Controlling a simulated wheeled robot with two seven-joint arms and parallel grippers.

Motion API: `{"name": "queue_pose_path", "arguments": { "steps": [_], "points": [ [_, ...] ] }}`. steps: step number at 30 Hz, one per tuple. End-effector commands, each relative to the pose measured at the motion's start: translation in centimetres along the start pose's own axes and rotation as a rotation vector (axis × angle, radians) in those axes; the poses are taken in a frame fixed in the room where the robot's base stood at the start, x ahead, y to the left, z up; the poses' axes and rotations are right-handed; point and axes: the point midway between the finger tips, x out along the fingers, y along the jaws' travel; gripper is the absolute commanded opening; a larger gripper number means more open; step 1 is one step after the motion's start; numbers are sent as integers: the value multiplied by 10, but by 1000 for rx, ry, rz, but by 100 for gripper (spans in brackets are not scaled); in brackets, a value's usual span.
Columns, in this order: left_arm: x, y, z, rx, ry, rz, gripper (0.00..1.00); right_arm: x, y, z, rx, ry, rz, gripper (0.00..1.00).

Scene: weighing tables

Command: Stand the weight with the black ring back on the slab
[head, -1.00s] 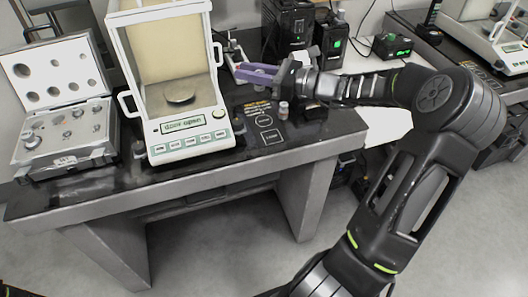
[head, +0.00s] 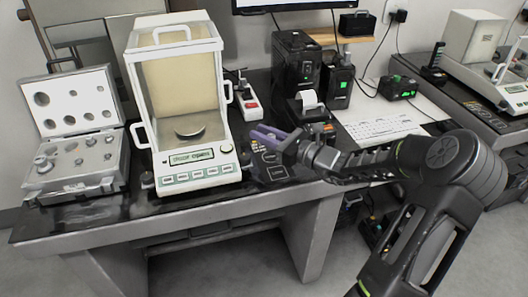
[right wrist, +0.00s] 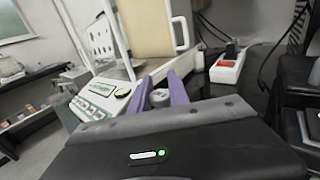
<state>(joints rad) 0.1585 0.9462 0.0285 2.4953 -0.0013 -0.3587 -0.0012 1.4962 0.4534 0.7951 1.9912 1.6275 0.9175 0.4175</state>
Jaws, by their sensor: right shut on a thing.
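My right gripper (head: 264,134) has purple fingers and is just right of the balance, over the black slab (head: 222,197) of the table. In the right wrist view its fingers (right wrist: 164,92) are shut on a small grey metal weight (right wrist: 159,97). I cannot make out a black ring on it, and the fingers hide it in the head view. Another small weight (head: 147,180) stands on the slab by the balance's front left corner. My left gripper is in neither view.
The glass-walled balance (head: 200,178) stands close left of the gripper, its pan (head: 190,131) empty. An open case of weights (head: 72,185) lies at the left. A power strip (head: 250,103), a printer (head: 308,108) and a keyboard (head: 385,127) are behind and right. The slab's front strip is mostly clear.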

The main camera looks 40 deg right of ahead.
Motion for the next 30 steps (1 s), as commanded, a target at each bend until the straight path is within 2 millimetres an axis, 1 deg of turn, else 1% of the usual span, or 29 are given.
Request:
{"name": "queue_pose_path", "arguments": {
  "steps": [1,3,10,13,19,22,30],
  "points": [
    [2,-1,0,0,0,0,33,0,0,-6,2,-2,0,0],
    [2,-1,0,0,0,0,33,0,0,-9,-1,-2,0,0],
    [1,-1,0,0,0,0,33,0,0,-9,-2,-1,0,0],
    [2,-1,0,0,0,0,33,0,0,-13,0,-1,0,0],
    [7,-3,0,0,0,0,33,0,0,-42,3,-3,1,0],
    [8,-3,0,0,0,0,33,0,0,-50,1,-3,0,0],
    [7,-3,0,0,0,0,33,0,0,-51,-1,-1,1,0]
  ]
}}
